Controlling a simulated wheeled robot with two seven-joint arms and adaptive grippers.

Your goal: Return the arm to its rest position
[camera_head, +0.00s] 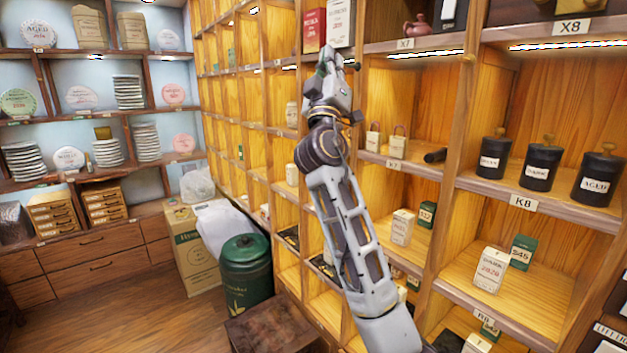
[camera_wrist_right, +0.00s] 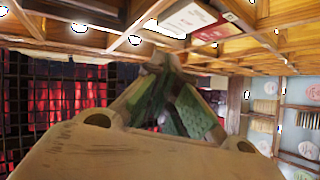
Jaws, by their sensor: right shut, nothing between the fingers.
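My right arm rises from the bottom of the head view, in front of the wooden shelf wall. My right gripper (camera_head: 327,58) is at its top end, pointing up near the upper shelves. In the wrist view the fingers of my right gripper (camera_wrist_right: 160,62) come together at the tips, with green pads on their inner sides. It is shut and holds nothing. My left gripper is not in view.
A wooden shelf wall with cubbies (camera_head: 400,190) stands close behind and right of the arm. Black canisters (camera_head: 538,165) and small boxes (camera_head: 490,270) stand on it. A green drum (camera_head: 246,275) and a carton (camera_head: 192,245) are on the floor at left. Wooden floor is clear at lower left.

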